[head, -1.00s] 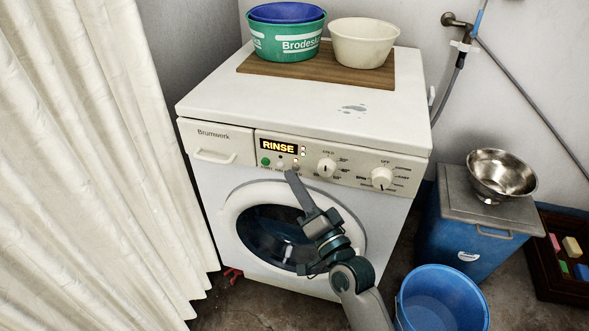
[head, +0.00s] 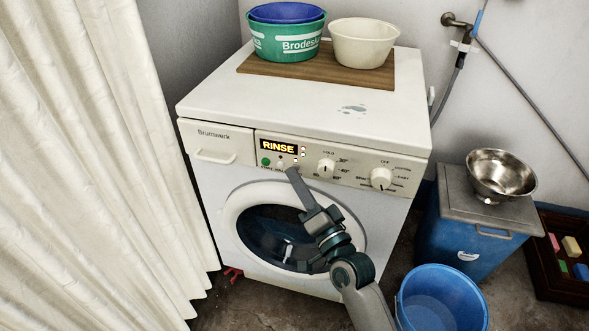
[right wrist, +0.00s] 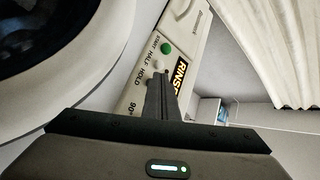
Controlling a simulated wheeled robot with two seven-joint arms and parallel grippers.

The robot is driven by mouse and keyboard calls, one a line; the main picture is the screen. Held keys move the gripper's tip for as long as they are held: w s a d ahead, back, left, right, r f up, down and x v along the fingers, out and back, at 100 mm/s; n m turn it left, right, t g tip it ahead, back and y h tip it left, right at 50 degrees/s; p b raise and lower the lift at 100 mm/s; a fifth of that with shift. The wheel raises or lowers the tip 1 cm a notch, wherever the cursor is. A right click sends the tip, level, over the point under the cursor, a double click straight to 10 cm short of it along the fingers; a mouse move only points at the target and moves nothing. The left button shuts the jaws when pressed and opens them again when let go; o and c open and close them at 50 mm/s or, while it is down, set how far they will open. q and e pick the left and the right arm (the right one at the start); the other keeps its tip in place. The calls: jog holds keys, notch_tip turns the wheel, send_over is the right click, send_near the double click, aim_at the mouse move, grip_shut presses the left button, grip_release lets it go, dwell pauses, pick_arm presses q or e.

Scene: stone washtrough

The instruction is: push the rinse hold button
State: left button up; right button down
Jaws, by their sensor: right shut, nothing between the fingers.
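The white washing machine's panel (head: 345,172) has a lit display (head: 279,148) reading RINSE. Below it is a row of buttons with a green start button (head: 266,161) at the left and a pale one beside it. In the right wrist view the labels START, HALF and HOLD (right wrist: 147,80) run along the row, with the green button (right wrist: 166,48) by START. My right gripper (head: 291,171) is shut and empty, its tip at the right end of this row. The fingers (right wrist: 161,92) cover the hold button's place; contact cannot be told. My left gripper is out of view.
Two dials, including the right one (head: 381,178), sit right of the buttons. The round door (head: 232,215) is below. A blue bucket (head: 440,300) and a blue bin with a steel bowl (head: 501,174) stand at right. A white curtain (head: 95,170) hangs at left.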

dwell(0.4)
jog(key=shift+s+a+p, duration=0.15)
jog(key=shift+s+p, duration=0.3)
jog(key=s, duration=0.2)
jog(key=s+a+p, duration=0.1)
jog(key=s+p, duration=0.1)
jog(key=s, duration=0.1)
jog(key=shift+s+a, duration=0.35)
jog(key=shift+a, duration=0.05)
dwell(0.3)
dwell(0.4)
